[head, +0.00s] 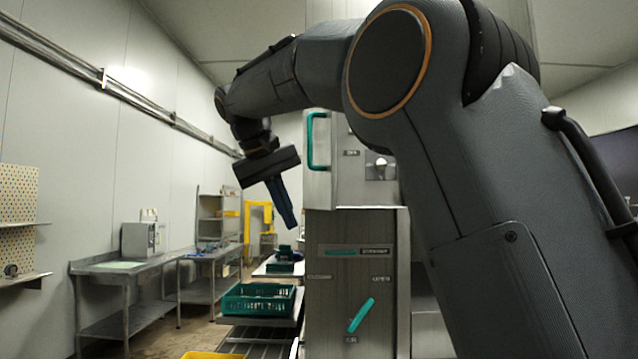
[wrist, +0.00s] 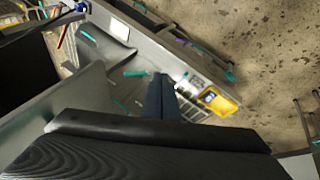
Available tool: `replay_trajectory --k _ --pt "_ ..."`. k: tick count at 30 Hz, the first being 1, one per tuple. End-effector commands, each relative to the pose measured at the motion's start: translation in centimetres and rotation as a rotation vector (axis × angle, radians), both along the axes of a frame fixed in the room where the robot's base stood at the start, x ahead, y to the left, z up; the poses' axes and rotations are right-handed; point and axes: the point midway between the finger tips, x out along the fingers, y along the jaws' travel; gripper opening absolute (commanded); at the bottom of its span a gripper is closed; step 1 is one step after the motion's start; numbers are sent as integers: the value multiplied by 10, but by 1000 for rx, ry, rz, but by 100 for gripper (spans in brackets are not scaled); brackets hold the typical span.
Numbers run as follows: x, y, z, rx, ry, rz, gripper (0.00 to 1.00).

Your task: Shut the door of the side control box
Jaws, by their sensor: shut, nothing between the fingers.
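The side control box (head: 352,180) is a pale metal box in the middle of the head view, with a small label and a round knob on a plate. A pale panel with a long teal handle (head: 317,141) is at its left edge; it looks like the door, but I cannot tell its exact angle. My gripper (head: 290,222) is shut and empty, pointing down, left of the panel and lower than its handle. In the wrist view my gripper (wrist: 160,80) hangs over metal surfaces with teal handles; which one is the door is unclear.
Below the box stands a metal cabinet (head: 330,290) with a teal lever (head: 361,315). A green crate (head: 258,312) sits on a rack to its left. Steel tables (head: 128,266) line the left wall. The wrist view shows a yellow item (wrist: 217,101) and bare floor.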

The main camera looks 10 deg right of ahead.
Motion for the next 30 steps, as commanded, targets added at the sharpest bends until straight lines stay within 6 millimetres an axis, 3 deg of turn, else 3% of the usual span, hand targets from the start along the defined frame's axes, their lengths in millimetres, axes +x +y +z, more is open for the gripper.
replay_trajectory --k 1,3,6,9,12,17,30 --pt "-3 7 34 -6 -32 -20 0" --pt "-11 12 70 -16 -67 -55 0" --pt "-25 17 109 -18 -105 -102 0" --pt "-35 19 132 -17 -128 -134 0" --pt "-40 19 142 -15 -140 -151 0" --pt "-37 13 134 -17 -141 -156 0" --pt "-7 -26 70 -17 -139 -156 0"
